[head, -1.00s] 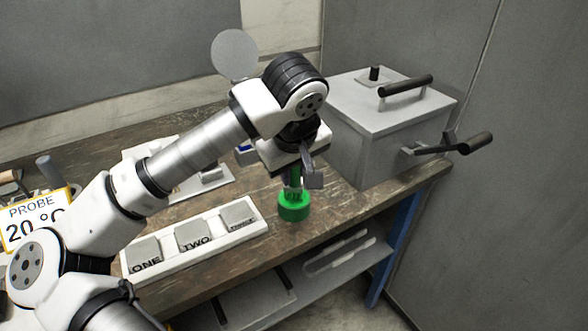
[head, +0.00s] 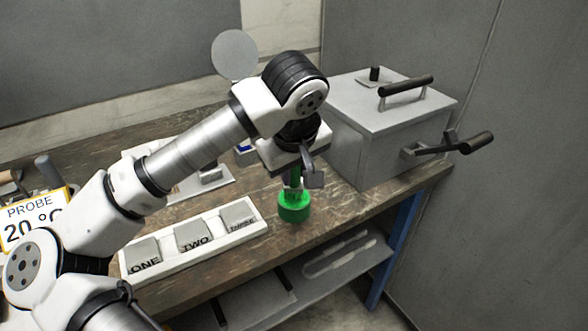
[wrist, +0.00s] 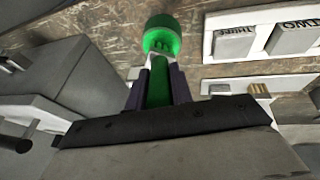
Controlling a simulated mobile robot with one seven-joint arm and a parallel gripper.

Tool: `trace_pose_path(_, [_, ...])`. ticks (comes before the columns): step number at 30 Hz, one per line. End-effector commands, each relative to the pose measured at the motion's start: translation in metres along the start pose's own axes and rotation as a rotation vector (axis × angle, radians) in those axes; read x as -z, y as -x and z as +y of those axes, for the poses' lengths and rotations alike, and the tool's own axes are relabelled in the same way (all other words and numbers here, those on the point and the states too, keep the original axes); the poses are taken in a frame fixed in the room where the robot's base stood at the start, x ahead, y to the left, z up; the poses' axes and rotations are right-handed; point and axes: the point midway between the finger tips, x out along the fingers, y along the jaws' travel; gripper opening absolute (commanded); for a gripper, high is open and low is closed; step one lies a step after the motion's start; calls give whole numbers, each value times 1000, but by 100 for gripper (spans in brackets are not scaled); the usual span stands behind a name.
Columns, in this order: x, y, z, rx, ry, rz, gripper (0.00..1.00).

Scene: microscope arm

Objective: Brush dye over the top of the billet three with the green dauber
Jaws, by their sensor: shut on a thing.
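The green dauber has a handle and a wide round green part (head: 294,208) below it. My gripper (head: 300,178) is shut on the handle, which also shows between the two fingers in the wrist view (wrist: 158,88). The round part is at or just above the bench top; I cannot tell if it touches. Billet three (head: 240,217) is a grey block in the right-hand place of a white tray (head: 190,252), left of the dauber. It also shows in the wrist view (wrist: 233,42). Billets one (head: 144,252) and two (head: 194,236) sit beside it.
A grey lidded box (head: 388,120) with dark handles stands right of my gripper. A white fixture (head: 215,188) lies behind the billet tray. A PROBE sign (head: 36,222) stands at the left. Bare bench top surrounds the dauber, with the front edge nearby.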

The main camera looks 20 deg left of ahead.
Motion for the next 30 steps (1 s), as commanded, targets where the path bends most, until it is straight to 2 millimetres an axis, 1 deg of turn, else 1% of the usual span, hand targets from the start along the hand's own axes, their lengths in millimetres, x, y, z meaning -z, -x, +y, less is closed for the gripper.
trace_pose_path(17, [-1,-1,0,4,-2,-5,0])
trace_pose_path(20, [1,4,0,4,-2,-4,0])
trace_pose_path(30, [10,31,6,2,-1,-1,0])
